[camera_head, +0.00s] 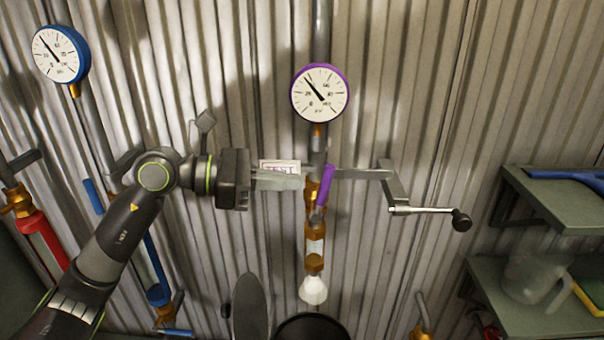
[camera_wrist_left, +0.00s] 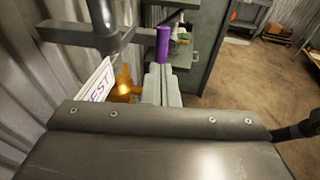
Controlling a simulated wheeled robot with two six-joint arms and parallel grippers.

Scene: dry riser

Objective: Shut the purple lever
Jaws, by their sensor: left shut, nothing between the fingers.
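The purple lever (camera_head: 326,185) sits on a brass valve (camera_head: 312,190) on the middle pipe. It is nearly upright, leaning slightly, in the head view. In the left wrist view the purple lever (camera_wrist_left: 163,45) stands just beyond the fingertips. My left gripper (camera_head: 298,182) comes in from the left, shut and empty, its tips at or very near the valve and lever; whether they touch I cannot tell. It also shows in the left wrist view (camera_wrist_left: 163,75). My right gripper is not in view.
A purple-rimmed gauge (camera_head: 319,93) is above the valve, and a blue-rimmed gauge (camera_head: 60,54) is upper left. A crank handle (camera_head: 430,211) juts out right of the valve. A white label (camera_head: 280,167) is behind my fingers. Green shelves (camera_head: 558,210) stand at the right.

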